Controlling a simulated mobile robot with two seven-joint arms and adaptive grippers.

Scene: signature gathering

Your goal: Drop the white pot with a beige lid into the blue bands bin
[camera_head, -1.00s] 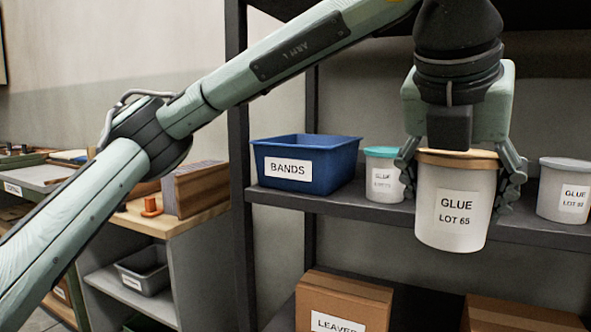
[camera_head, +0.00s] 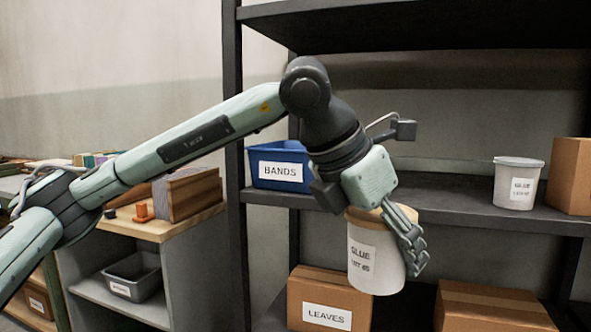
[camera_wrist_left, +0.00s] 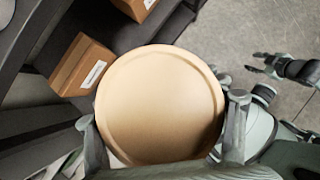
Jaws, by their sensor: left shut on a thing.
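The white pot (camera_head: 374,262), labelled GLUE, has a beige lid (camera_head: 362,215). It hangs tilted in the air in front of the shelf. My left gripper (camera_head: 388,232) is shut on it near the lid; one finger shows at its right side. In the left wrist view the round beige lid (camera_wrist_left: 160,105) fills the middle, with a finger at either side. The blue bin (camera_head: 287,152) labelled BANDS stands on the shelf, left of and above the pot, partly hidden by my left arm. My right gripper (camera_wrist_left: 262,66) shows at the right of the wrist view, with its fingers apart.
The LEAVES box (camera_head: 318,288) and another box (camera_head: 490,305) sit below. A dark upright (camera_head: 235,130) stands left of the bin.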

